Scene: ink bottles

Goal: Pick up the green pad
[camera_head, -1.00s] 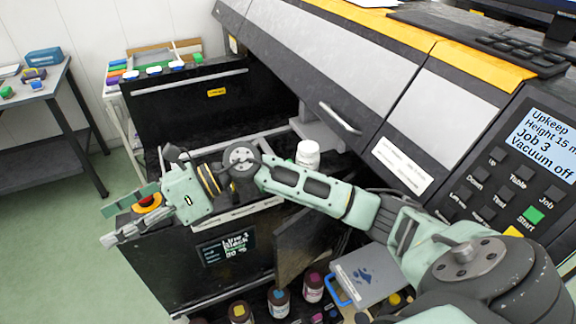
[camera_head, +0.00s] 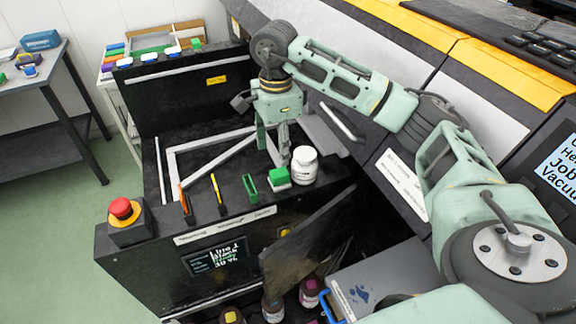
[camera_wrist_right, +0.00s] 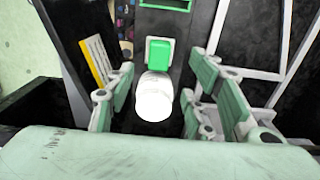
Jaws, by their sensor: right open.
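The green pad (camera_head: 278,175), a small green block on a pale base, sits on the black machine ledge beside a white bottle (camera_head: 304,165). My right gripper (camera_head: 273,152) points down just behind the pad and bottle, its fingers apart and empty. In the right wrist view, the open fingers (camera_wrist_right: 160,98) stand on either side of the white bottle (camera_wrist_right: 154,97). The green pad (camera_wrist_right: 159,54) shows just above the bottle there, also between the lines of the fingers. I cannot tell whether a finger touches anything. My left gripper is not in view.
Left of the pad are a green rectangular holder (camera_head: 250,188), a yellow tool (camera_head: 217,192) and an orange tool (camera_head: 183,198). A red emergency button (camera_head: 122,210) stands at the ledge's left corner.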

